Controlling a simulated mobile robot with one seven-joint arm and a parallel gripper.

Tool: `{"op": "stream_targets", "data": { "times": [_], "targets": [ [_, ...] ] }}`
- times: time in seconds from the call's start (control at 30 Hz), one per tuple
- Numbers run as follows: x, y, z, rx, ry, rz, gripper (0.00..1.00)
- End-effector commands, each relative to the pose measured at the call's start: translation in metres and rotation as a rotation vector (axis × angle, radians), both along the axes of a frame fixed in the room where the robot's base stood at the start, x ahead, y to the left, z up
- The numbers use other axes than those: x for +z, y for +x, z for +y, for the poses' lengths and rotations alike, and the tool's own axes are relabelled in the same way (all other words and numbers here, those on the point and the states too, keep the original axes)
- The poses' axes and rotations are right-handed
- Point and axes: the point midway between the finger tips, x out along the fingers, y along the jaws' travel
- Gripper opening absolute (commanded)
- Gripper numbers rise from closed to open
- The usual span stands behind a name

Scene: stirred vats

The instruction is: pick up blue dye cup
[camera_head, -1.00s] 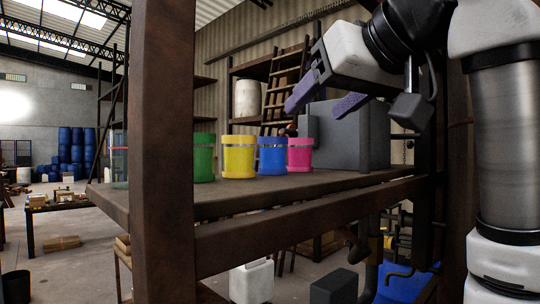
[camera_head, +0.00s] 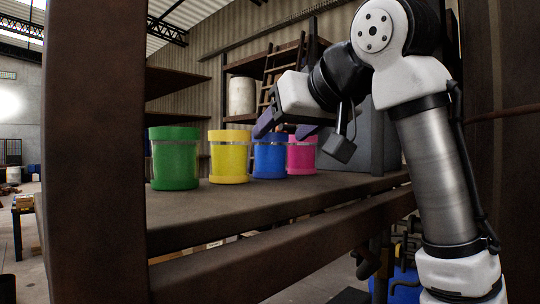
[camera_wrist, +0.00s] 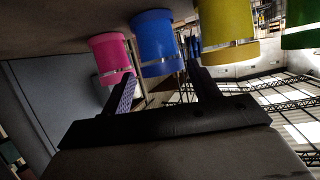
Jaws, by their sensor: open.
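The blue dye cup (camera_head: 269,161) stands upright on the wooden shelf between the yellow cup and the pink cup. My gripper (camera_head: 280,133) is open and empty, with its purple fingers at the height of the blue cup's rim. In the wrist view, which is turned over, the blue cup (camera_wrist: 158,42) lies ahead of my gripper (camera_wrist: 160,76), roughly between the two fingers in the picture. The fingers are not closed on it. I cannot tell the exact gap to the cup.
A yellow cup (camera_head: 229,160) and a green cup (camera_head: 175,162) stand left of the blue cup; a pink cup (camera_head: 302,158) stands close on its right. A grey box (camera_head: 362,160) is behind at right. A thick post (camera_head: 95,150) rises at the front left of the shelf (camera_head: 240,206).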

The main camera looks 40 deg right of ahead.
Motion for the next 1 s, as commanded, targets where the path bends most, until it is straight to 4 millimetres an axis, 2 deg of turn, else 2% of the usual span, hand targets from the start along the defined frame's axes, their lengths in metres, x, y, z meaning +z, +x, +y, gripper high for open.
{"op": "stream_targets", "data": {
  "times": [0.17, 0.43, 0.73, 0.77, 1.0],
  "targets": [
    [-0.005, 0.011, -0.002, -0.001, 0.000, 0.001, 0.61],
    [-0.019, 0.046, -0.008, 0.000, 0.001, 0.001, 0.61],
    [-0.022, 0.052, -0.009, 0.000, 0.001, 0.000, 0.61],
    [-0.022, 0.052, -0.009, 0.000, 0.001, 0.000, 0.59],
    [-0.022, 0.052, -0.009, 0.000, 0.001, 0.001, 0.28]
  ]
}}
